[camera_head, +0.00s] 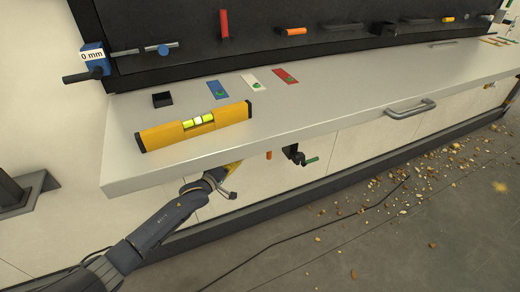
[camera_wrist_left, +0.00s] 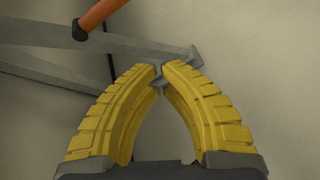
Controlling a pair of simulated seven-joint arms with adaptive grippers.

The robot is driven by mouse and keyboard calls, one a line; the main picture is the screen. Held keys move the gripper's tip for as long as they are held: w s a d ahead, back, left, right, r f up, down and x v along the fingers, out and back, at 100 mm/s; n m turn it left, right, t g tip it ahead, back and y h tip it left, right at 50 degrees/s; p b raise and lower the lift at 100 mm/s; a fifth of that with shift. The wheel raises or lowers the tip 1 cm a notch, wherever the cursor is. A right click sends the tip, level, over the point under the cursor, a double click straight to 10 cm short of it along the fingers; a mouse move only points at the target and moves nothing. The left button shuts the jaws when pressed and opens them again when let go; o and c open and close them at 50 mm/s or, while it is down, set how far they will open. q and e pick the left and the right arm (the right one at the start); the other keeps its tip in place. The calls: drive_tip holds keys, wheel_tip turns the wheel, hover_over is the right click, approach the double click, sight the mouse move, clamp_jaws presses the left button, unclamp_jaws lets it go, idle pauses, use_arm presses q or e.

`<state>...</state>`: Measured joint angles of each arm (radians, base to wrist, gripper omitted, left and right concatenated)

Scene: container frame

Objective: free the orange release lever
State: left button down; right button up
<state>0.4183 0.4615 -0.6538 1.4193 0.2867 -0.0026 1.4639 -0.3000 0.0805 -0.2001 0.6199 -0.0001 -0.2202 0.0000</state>
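An orange lever (camera_head: 268,155) shows just below the front edge of the counter in the head view. In the left wrist view an orange rod with a dark end (camera_wrist_left: 102,14) crosses the upper left, beyond and apart from the fingers. I take it to be the same lever, but its mount is out of view. My left gripper (camera_head: 232,180) is under the counter edge, left of and below the lever. Its yellow fingers (camera_wrist_left: 159,70) meet at the tips, with nothing clearly held. My right gripper is not in view.
Grey bars (camera_wrist_left: 110,42) run behind the fingertips. A dark crank-like fitting (camera_head: 294,154) hangs right of the lever. A yellow spirit level (camera_head: 165,134) lies on the counter (camera_head: 330,110) above the gripper. A cable (camera_head: 300,245) and debris (camera_head: 440,172) lie on the floor.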

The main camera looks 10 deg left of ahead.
use_arm(q)
drive_tip(key=shift+s+d+r+n+h, duration=0.1)
drive_tip(key=shift+d+r+n+h, duration=0.15)
drive_tip(key=shift+n, duration=0.5)
drive_tip(key=shift+s+d+r+n, duration=0.15)
drive_tip(key=shift+r+n, duration=0.25)
drive_tip(key=shift+n, duration=0.4)
drive_tip(key=shift+d+r+n+h, duration=0.15)
drive_tip(key=shift+d+r+n, duration=0.15)
drive_tip(key=shift+n, duration=0.45)
drive_tip(key=w+d, duration=0.5)
drive_tip(key=d, duration=0.2)
drive_tip(key=shift+w+d, duration=0.25)
drive_tip(key=shift+w, duration=0.1)
drive_tip(key=shift+s+a, duration=0.1)
drive_tip(key=shift+a, duration=0.05)
